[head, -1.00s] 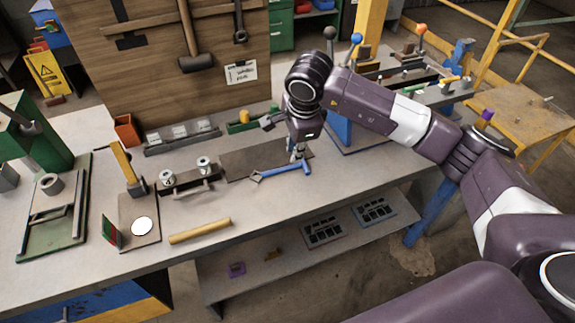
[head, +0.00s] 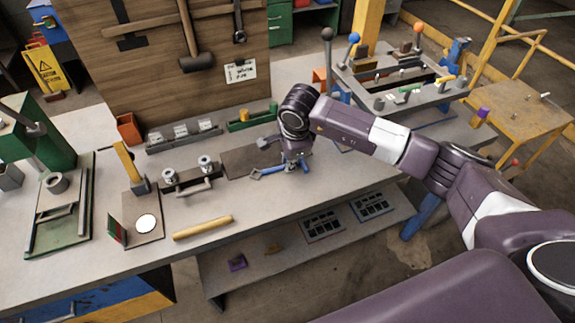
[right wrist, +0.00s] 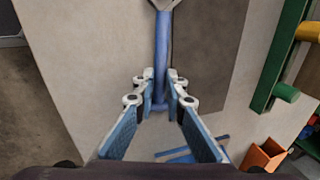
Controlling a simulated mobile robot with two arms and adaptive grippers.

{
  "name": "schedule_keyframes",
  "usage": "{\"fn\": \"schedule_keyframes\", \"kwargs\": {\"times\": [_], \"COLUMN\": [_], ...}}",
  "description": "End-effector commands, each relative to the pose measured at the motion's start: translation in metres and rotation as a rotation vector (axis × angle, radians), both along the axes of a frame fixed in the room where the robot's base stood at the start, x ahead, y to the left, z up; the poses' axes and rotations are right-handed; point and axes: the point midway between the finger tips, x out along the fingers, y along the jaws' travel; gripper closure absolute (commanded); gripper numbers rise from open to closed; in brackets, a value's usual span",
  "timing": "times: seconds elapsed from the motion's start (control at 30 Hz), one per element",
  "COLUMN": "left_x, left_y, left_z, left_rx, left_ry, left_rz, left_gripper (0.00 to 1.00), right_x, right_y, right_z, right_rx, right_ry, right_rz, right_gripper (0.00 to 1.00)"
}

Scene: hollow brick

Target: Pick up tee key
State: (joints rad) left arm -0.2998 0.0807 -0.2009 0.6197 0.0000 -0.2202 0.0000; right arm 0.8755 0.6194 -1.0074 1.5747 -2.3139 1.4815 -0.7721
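A blue-handled tool (head: 268,171) with a grey forked end lies on the workbench, in front of a dark flat plate. It is the tool at my right gripper; I cannot tell its full shape or be sure that it is the tee key. My right gripper (head: 298,165) points down at the handle's right end, low over the bench. In the right wrist view the blue shaft (right wrist: 162,45) runs between the fingertips (right wrist: 160,82), one on each side, with narrow gaps. The fingers partly hide the handle's near end. My left gripper is not in view.
A dark plate (head: 248,158) lies behind the tool. To its left are a rack with two metal spools (head: 191,175) and a wooden rod (head: 202,227). A green holder (head: 252,119) stands behind, and a raised frame with levers (head: 400,90) at right. The front bench middle is clear.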

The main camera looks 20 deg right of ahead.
Motion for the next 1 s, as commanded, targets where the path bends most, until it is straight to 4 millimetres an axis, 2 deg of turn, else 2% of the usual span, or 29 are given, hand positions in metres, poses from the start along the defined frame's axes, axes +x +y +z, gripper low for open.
{"fn": "schedule_keyframes", "kwargs": {"times": [0.37, 0.57, 0.73, 1.0], "left_x": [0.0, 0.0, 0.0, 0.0], "left_y": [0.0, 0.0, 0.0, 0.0], "left_z": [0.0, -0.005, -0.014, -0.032], "left_rx": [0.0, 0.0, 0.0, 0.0], "left_ry": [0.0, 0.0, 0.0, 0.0], "left_rz": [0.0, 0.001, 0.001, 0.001], "left_gripper": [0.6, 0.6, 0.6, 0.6], "right_x": [0.001, 0.002, 0.002, 0.002], "right_y": [0.0, 0.0, 0.0, 0.0], "right_z": [0.002, 0.016, 0.049, 0.129], "right_rx": [0.0, 0.001, 0.001, 0.001], "right_ry": [-0.002, -0.005, -0.008, -0.01], "right_rz": [0.0, 0.0, 0.0, 0.0], "right_gripper": [1.0, 1.0, 1.0, 1.0]}}
